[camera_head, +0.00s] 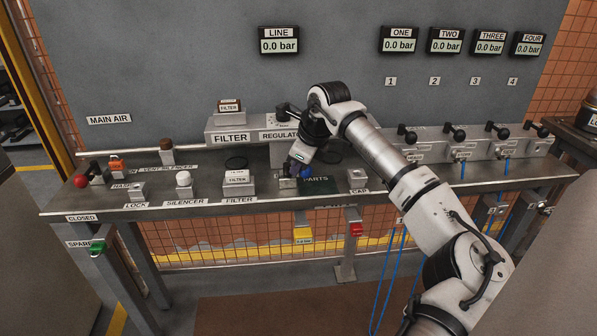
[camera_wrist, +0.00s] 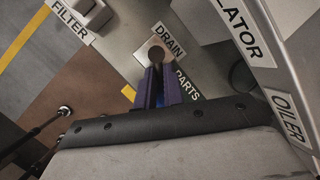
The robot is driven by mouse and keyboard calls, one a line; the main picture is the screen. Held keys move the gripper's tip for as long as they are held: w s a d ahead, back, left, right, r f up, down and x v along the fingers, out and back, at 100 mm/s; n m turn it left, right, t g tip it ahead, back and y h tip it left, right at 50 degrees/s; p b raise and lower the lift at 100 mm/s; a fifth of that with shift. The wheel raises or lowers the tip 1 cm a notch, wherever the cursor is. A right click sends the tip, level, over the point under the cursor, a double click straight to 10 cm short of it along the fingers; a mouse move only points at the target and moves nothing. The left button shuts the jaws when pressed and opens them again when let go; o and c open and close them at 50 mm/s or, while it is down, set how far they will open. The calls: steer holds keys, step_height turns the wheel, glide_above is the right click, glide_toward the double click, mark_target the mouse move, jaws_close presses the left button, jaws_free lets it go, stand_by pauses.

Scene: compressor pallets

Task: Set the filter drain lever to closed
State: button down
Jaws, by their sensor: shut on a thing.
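The filter drain lever shows in the wrist view as a round brown knob (camera_wrist: 157,53) beside the DRAIN label (camera_wrist: 171,41). My gripper (camera_wrist: 160,78), with blue-purple fingers, is shut on the lever just below this knob. The fingers hide the lever's lower part, so I cannot tell its open or closed position. In the head view my gripper (camera_head: 304,174) reaches down to the bench in front of the regulator, beside the PARTS label (camera_head: 316,179).
The LINE gauge (camera_head: 279,42) reads 0.0 bar. Several black-knobbed valves line the right.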

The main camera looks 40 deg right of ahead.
mark_target(290, 179)
steer(key=m+b, duration=0.1)
steer(key=f+m+h+b, duration=0.1)
steer(key=m, duration=0.1)
steer(key=shift+s+a+b, duration=0.15)
steer(key=shift+s+b, duration=0.2)
steer(key=shift+s, duration=0.05)
steer(key=m+h+b, duration=0.1)
steer(key=a+m+b, duration=0.1)
steer(key=m+b, duration=0.1)
steer(key=shift+m+g+h, duration=0.3)
steer(key=shift+g+h, duration=0.1)
steer(key=shift+w+a+r+m+g+h+b, duration=0.1)
steer(key=shift+a+m+g+h+b, duration=0.2)
steer(key=shift+m+b, duration=0.5)
steer(key=shift+w+a+m+g+h+b, duration=0.15)
steer(key=shift+a+m+g+b, duration=0.25)
steer(key=shift+m, duration=0.65)
steer(key=shift+w+a+r+m+g+h+b, duration=0.1)
steer(key=shift+a+m+h+b, duration=0.15)
steer(key=shift+m+b, duration=0.6)
steer(key=c, duration=1.7)
jaws_free()
steer(key=shift+f, duration=0.1)
steer(key=shift+o, duration=1.3)
steer(key=shift+r, duration=0.2)
steer(key=shift+a+r, duration=0.1)
steer(key=shift+r, duration=0.05)
